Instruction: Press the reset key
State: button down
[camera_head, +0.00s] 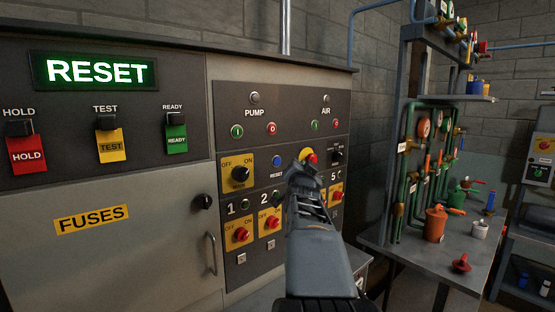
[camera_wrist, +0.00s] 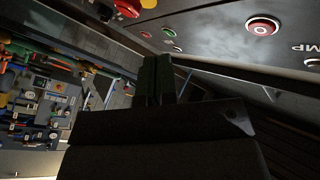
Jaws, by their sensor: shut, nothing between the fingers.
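The blue reset key (camera_head: 277,160) is a small round button on the dark control panel, above the printed word RESET. It is uncovered in the head view. My gripper (camera_head: 306,160) is shut and empty, with its tip just right of the reset key, over the part of the panel below a red and yellow button (camera_head: 309,155). I cannot tell whether it touches the panel. In the wrist view the dark fingers (camera_wrist: 156,78) are together, and I cannot make out the reset key there.
A lit RESET sign (camera_head: 95,71) is at upper left, above the HOLD, TEST and READY switches. PUMP and AIR buttons sit above my gripper; a red PUMP button (camera_wrist: 263,27) shows in the wrist view. Red knobs (camera_head: 241,234) are below. A cluttered bench (camera_head: 400,262) stands right.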

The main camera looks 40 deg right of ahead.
aim_at(277, 162)
jog(key=shift+w+d+p, duration=0.15)
jog(key=shift+w+p, duration=1.35)
jog(key=shift+w, duration=0.35)
jog(key=shift+w+d+p, duration=0.1)
jog(key=shift+w+p, duration=1.4)
jog(key=shift+w, duration=0.35)
jog(key=shift+w, duration=0.2)
jog(key=shift+w, duration=0.2)
jog(key=shift+w, duration=0.4)
jog(key=shift+s, duration=0.2)
jog(key=shift+s+f+b, duration=0.1)
jog(key=shift+s+b, duration=0.05)
jog(key=shift+b, duration=0.15)
jog(key=shift+s+b, duration=0.35)
jog(key=shift+s, duration=0.1)
